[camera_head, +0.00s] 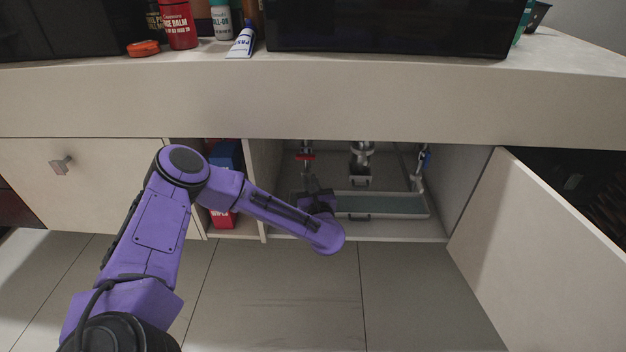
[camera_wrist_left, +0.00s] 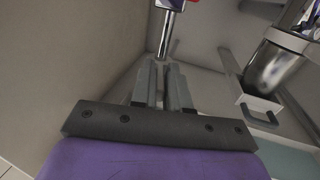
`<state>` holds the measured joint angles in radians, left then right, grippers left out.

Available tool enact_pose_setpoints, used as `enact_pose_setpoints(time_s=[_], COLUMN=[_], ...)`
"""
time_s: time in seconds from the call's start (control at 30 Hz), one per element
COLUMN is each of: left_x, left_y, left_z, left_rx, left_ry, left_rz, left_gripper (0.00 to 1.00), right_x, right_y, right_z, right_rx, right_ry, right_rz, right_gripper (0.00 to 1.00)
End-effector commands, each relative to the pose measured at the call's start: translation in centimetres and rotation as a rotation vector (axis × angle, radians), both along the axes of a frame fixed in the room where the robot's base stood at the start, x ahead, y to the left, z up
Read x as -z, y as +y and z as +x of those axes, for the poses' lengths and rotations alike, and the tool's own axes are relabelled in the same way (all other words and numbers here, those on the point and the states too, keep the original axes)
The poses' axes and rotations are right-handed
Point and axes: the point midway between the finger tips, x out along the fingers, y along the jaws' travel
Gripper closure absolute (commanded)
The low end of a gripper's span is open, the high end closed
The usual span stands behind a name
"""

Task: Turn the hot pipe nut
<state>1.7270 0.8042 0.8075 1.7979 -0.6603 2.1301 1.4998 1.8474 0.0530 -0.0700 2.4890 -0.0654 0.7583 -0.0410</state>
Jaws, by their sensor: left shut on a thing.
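The hot pipe (camera_head: 305,158) hangs at the left inside the open cabinet, with a red-marked valve (camera_head: 305,156) on it. My left gripper (camera_head: 309,184) is inside the cabinet, below that valve. In the left wrist view the shiny pipe (camera_wrist_left: 166,36) runs down to between the fingertips of my left gripper (camera_wrist_left: 164,68). The jaws are shut on the pipe's lower end, where the nut sits; the fingers mostly hide the nut. My right gripper is not in view.
A silver drain trap (camera_wrist_left: 275,68) hangs right of the gripper, above a handled tray (camera_head: 385,214). A blue-marked pipe (camera_head: 422,162) is farther right. The cabinet's side wall (camera_wrist_left: 75,70) is close on the left. The open door (camera_head: 540,225) stands at the right.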

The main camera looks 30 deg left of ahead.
Motion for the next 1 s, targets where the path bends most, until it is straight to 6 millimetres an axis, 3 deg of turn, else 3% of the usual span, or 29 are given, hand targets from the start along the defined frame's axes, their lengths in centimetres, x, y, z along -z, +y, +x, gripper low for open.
enact_pose_setpoints(time_s=[0.23,0.6,0.63,0.7,1.0], left_x=[-0.2,0.0,0.0,0.0,0.0], left_y=[1.2,1.2,1.2,1.2,0.9], left_z=[-0.8,-1.0,-1.0,-1.0,-1.1], left_rx=[0.223,0.255,0.255,0.255,0.259], left_ry=[0.000,0.001,0.001,0.001,0.001], left_rz=[-0.002,-0.004,-0.004,-0.004,-0.004], left_gripper=[1.00,1.00,0.79,0.64,0.64], right_x=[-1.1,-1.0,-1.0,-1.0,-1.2], right_y=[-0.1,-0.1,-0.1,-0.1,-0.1], right_z=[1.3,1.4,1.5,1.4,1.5], right_rx=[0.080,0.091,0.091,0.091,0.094], right_ry=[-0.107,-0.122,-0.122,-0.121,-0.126], right_rz=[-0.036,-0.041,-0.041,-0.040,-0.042], right_gripper=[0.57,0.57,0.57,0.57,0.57])
